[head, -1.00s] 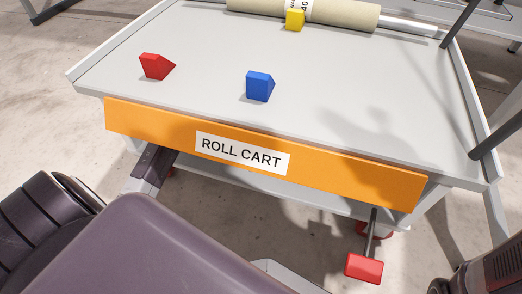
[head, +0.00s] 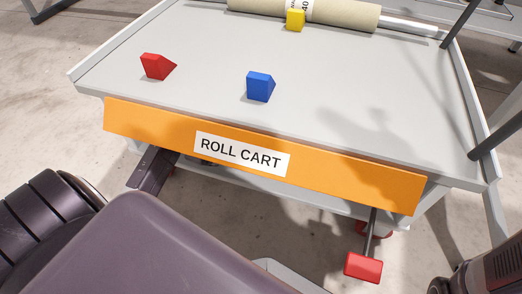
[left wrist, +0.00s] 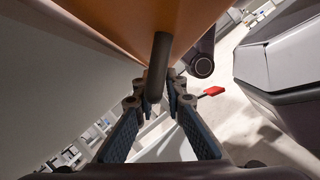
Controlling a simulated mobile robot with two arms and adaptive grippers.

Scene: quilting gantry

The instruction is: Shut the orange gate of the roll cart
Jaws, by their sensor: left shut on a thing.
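The orange gate (head: 330,168) of the roll cart (head: 340,98) runs along the cart's front edge, its labelled face toward me. Its top edge looks close to the deck's level; I cannot tell its exact tilt. In the left wrist view the gate (left wrist: 145,18) fills the top. A dark bar (left wrist: 158,62) hangs below it, and my left gripper (left wrist: 158,100) is shut on that bar. In the head view the left fingers are mostly hidden behind my arm and the gate. My right gripper is not in view.
On the deck lie a red block (head: 156,67), a blue block (head: 260,86), a yellow block (head: 295,20) and a beige roll (head: 345,14). A red pedal (head: 363,268) sticks out low at the front right. Dark posts stand on the right.

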